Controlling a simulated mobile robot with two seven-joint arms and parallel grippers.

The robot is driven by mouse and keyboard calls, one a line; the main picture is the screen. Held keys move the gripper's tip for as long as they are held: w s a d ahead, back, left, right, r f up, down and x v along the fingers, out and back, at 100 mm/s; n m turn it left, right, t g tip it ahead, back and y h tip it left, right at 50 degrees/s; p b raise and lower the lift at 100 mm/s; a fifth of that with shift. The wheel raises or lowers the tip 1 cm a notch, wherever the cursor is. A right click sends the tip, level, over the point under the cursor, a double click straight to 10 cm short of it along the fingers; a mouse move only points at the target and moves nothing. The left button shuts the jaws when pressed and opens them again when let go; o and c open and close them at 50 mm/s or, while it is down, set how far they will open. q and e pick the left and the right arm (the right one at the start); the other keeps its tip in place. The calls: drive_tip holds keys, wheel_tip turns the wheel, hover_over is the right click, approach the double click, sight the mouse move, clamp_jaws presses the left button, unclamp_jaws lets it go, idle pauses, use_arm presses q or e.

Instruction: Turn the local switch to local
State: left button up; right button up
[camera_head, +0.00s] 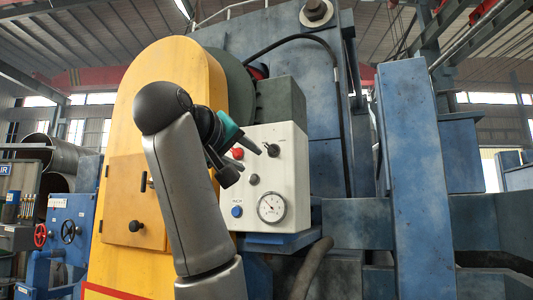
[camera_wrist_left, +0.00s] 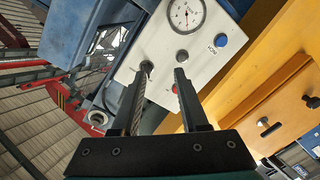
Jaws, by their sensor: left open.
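A white control panel (camera_head: 293,180) carries a black lever-like switch (camera_head: 273,150) at its upper right and a dark knob (camera_head: 254,179) near its middle. Their labels are too small to read, so I cannot tell which is the local switch. My left gripper (camera_head: 247,162) is open and empty in front of the panel's upper left. In the left wrist view its fingers (camera_wrist_left: 162,74) point at the panel. The black switch (camera_wrist_left: 146,67) shows at the tip of the left-hand finger; I cannot tell whether they touch. The knob (camera_wrist_left: 182,56) lies just beyond the right-hand fingertip. My right gripper is not in view.
The panel also has a red button (camera_head: 237,153), a blue button (camera_head: 237,212) and a round gauge (camera_head: 271,207). A yellow housing (camera_head: 128,190) stands left of it. A blue column (camera_head: 412,180) stands to the right. A dark hose (camera_head: 314,265) runs below the panel.

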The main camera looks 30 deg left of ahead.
use_arm(q)
approach(269, 149)
drive_tip(key=shift+t, duration=0.4)
drive_tip(key=w+p, duration=0.6)
drive_tip(key=w, duration=0.1)
drive_tip(key=shift+w+a+f+p, duration=0.1)
drive_tip(key=shift+a+f+p, duration=0.05)
drive_tip(key=shift+a+p, duration=0.15)
drive_tip(key=shift+w+f, duration=0.1)
drive_tip(key=shift+w, duration=0.4)
clamp_jaws()
